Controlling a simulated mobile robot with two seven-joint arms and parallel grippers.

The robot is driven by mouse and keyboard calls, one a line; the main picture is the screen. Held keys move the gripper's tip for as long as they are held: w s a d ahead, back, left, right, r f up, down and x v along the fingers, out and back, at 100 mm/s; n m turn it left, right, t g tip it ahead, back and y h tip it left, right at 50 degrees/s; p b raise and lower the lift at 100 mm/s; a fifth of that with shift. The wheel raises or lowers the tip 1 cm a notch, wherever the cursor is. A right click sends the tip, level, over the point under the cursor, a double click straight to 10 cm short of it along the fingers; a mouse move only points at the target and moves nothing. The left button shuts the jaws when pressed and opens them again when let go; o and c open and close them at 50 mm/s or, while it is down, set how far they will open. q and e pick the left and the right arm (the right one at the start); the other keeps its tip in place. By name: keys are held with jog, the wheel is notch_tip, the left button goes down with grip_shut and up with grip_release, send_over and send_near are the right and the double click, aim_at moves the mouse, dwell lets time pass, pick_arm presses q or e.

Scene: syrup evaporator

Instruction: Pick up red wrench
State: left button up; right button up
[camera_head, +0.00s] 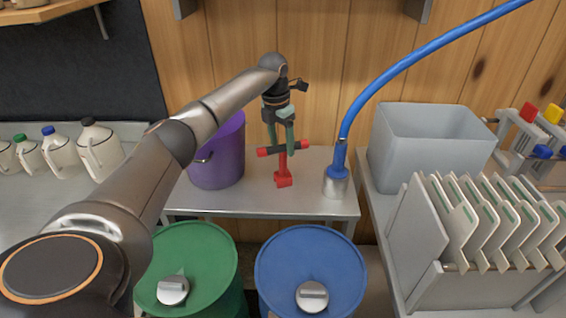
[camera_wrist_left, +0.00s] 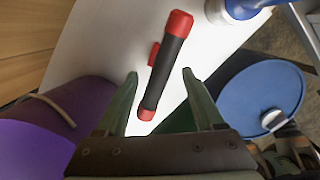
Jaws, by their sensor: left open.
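The red wrench (camera_head: 284,168) stands upright on the grey table between the purple bucket and the blue hose end. Its black crossbar with red ends is at the top, and its red foot is on the tabletop. In the left wrist view the crossbar of the wrench (camera_wrist_left: 167,62) runs up between the fingers. My left gripper (camera_head: 280,142) points down at the crossbar, its green fingers open, one on each side. The left wrist view shows the same open gripper (camera_wrist_left: 160,77). I cannot tell whether a finger touches the bar.
A purple bucket (camera_head: 222,160) stands left of the wrench. A blue hose (camera_head: 405,62) with a metal end (camera_head: 336,183) stands close on its right. A green drum (camera_head: 205,255) and a blue drum (camera_head: 335,250) are in front. A grey bin (camera_head: 410,165) and rack are right.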

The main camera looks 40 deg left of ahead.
aim_at(283, 165)
pick_arm(q)
jog(key=f, duration=0.4)
jog(key=shift+w+f, duration=0.25)
jog(key=shift+f, duration=0.1)
grip_shut()
jog(key=shift+r, duration=0.1)
dwell(0.3)
